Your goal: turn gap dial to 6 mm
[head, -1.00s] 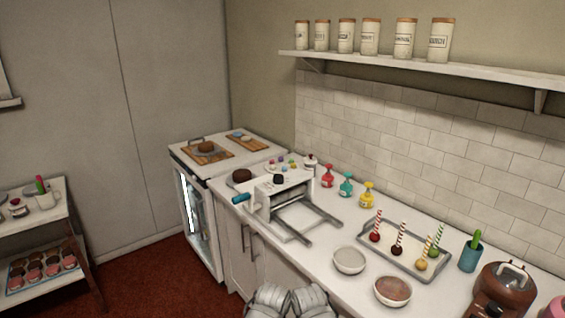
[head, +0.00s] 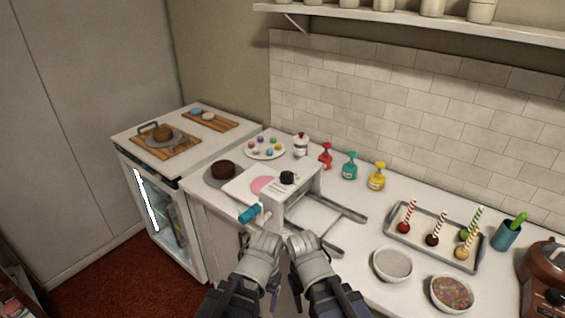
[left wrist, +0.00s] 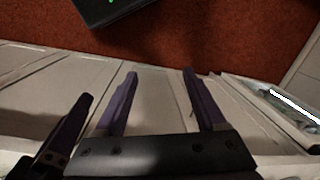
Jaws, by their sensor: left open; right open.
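The white dough sheeter (head: 305,186) stands on the counter in the head view. A black dial (head: 287,177) sits on its top, beside small dark marks too small to read, so its setting cannot be told. A blue crank handle (head: 249,213) sticks out at its front left. My right gripper (head: 336,302) is low in the head view, in front of the sheeter and apart from the dial. My left gripper (head: 240,302) is beside it on the left, partly cut off by the frame.
A chocolate cake (head: 224,169) and a plate of coloured balls (head: 266,148) stand behind the sheeter. Metal rails (head: 345,208) extend right. Bowls (head: 393,265) and a cake-pop tray (head: 398,238) stand farther right.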

